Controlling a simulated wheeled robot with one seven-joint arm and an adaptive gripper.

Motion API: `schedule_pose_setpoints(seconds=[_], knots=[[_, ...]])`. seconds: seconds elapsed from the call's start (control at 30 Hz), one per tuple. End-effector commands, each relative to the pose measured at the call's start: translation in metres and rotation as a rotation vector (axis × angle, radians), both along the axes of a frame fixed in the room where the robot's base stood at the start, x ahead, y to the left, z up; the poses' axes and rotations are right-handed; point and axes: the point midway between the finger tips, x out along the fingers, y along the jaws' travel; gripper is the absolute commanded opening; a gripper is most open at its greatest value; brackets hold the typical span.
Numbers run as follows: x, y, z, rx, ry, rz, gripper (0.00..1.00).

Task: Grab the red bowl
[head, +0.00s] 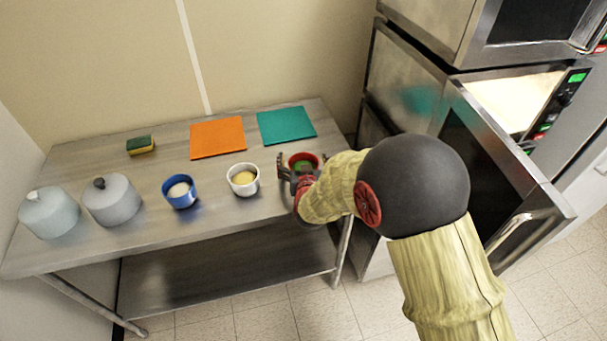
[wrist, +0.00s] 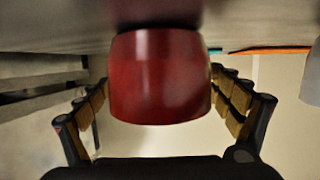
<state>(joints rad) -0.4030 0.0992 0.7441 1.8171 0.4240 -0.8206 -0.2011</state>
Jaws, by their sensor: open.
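In the wrist view the red bowl (wrist: 160,78) fills the middle, between the two spread fingers of my gripper (wrist: 165,105). A gap shows between the bowl and the finger on each side. The fingers are open and are not closed on the bowl.
A white bowl (head: 243,180) and a blue bowl (head: 180,191) stand to the left, then two lidded pots (head: 111,201). Orange (head: 218,138) and teal (head: 286,125) mats and a sponge (head: 140,145) lie behind. An open oven door (head: 497,175) is at right.

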Motion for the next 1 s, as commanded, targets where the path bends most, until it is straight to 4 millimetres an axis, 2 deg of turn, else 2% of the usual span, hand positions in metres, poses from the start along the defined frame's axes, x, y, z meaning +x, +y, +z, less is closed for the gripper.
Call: schedule_pose_setpoints(seconds=[0.13, 0.4, 1.0], knots=[[0.0127, 0.0014, -0.0038, 0.000, 0.000, 0.001, 0.92], [0.0139, 0.0015, -0.0030, 0.000, 0.000, 0.001, 0.91], [0.0136, 0.0015, -0.0030, 0.000, 0.000, 0.001, 0.57]])
